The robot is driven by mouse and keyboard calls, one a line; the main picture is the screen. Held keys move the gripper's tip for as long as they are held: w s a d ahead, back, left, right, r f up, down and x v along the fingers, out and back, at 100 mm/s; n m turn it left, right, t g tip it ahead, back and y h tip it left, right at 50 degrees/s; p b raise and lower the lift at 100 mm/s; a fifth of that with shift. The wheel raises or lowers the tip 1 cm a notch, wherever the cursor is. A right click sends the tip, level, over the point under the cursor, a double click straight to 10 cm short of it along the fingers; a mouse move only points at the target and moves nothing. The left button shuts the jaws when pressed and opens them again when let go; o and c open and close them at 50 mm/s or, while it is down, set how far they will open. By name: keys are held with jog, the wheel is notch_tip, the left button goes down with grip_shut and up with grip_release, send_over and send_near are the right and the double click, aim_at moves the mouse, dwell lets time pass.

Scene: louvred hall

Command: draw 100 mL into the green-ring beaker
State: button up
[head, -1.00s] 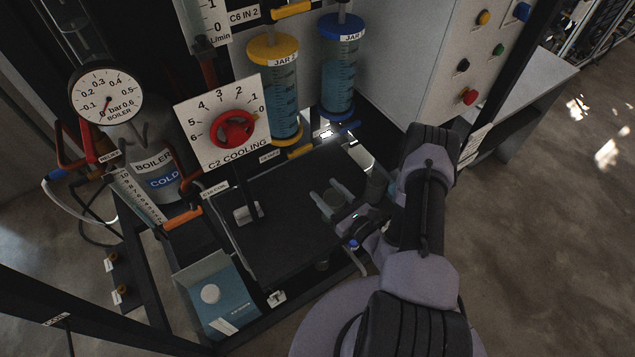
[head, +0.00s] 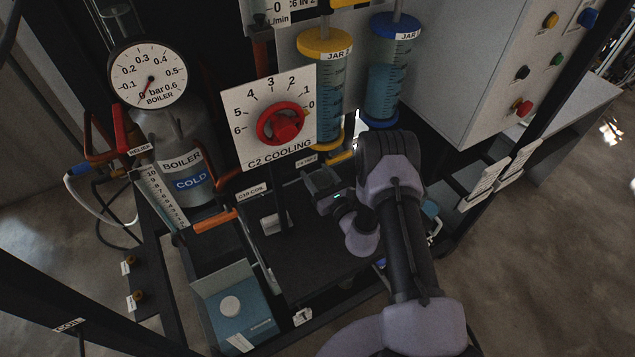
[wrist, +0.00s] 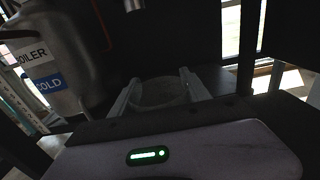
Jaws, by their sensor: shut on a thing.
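My gripper (head: 321,181) is above the dark shelf (head: 305,268), left of and below the jars. In the wrist view, the two fingers of my gripper (wrist: 159,91) are closed on the sides of a dark, round-rimmed vessel (wrist: 160,96), which looks like a beaker. Its ring colour and contents cannot be made out. A yellow-capped jar (head: 328,95) and a blue-capped jar (head: 390,80) hold blue liquid behind the gripper. A yellow lever (head: 342,157) is below the yellow-capped jar. A metal spout (wrist: 133,5) hangs beyond the vessel in the wrist view.
The C2 cooling dial (head: 281,125) with its red knob stands left of the gripper. The boiler (head: 185,155), marked cold, and its gauge (head: 148,75) are farther left. A control cabinet (head: 470,70) stands at right.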

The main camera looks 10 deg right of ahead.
notch_tip(320, 180, down, 2)
jog(key=shift+f+b, duration=0.25)
jog(key=shift+b, duration=0.15)
jog(key=o, duration=1.4)
jog(key=shift+r, duration=0.1)
jog(key=shift+s+r+p, duration=0.15)
jog(key=shift+r+p, duration=0.1)
jog(key=shift+p, duration=0.15)
jog(key=p+v, duration=0.3)
jog(key=v, duration=0.8)
jog(key=shift+s+d, duration=0.15)
jog(key=shift+s, duration=0.2)
